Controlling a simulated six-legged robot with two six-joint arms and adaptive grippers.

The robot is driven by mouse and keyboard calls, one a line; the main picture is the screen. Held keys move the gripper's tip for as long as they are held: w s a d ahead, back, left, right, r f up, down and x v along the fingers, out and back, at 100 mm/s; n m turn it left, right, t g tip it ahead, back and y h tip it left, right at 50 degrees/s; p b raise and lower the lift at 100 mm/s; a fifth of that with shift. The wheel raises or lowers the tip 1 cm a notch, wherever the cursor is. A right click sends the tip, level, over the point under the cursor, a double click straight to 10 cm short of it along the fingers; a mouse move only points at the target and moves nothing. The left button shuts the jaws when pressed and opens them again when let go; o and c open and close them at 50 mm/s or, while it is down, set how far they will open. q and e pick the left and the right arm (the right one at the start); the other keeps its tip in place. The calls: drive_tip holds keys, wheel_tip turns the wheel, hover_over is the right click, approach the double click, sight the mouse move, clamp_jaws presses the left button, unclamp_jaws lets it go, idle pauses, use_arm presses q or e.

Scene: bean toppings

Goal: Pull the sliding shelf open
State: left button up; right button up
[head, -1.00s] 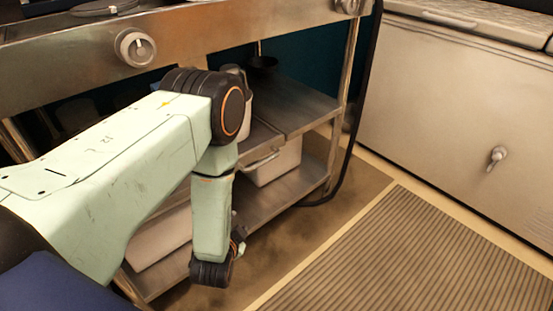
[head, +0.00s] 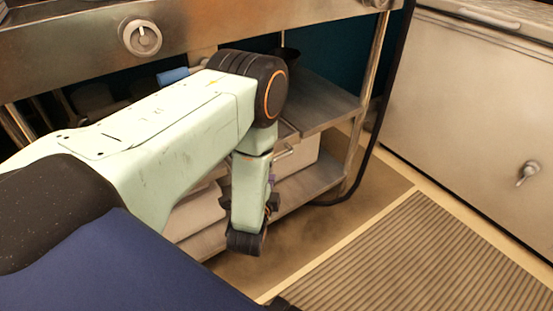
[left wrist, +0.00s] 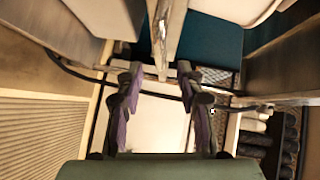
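The sliding shelf (head: 288,131) appears to be the metal panel at middle height under the steel counter, mostly hidden behind my left arm. A short bar handle (head: 284,153) shows at its front edge, just right of my forearm. My left gripper (head: 272,203) hangs below and slightly left of the handle, largely hidden by my wrist. In the left wrist view, its two purple-padded fingers (left wrist: 160,84) are spread apart, with nothing clearly held between them. The handle cannot be made out surely in that view. My right gripper is not in view.
The counter front carries a round knob (head: 141,37). A white bin (head: 300,160) stands on the lower shelf (head: 312,182). A black hose (head: 374,140) hangs by the right leg. A chest freezer (head: 470,110) stands right. The floor around the ribbed mat (head: 410,260) is clear.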

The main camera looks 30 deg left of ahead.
sight(275, 159)
use_arm(q)
drive_tip(key=b+x, duration=0.2)
drive_tip(key=x, duration=0.4)
drive_tip(key=shift+f, duration=0.1)
drive_tip(key=shift+w+a+b, duration=0.1)
drive_tip(key=shift+w+b, duration=0.25)
drive_tip(key=shift+w, duration=0.2)
clamp_jaws()
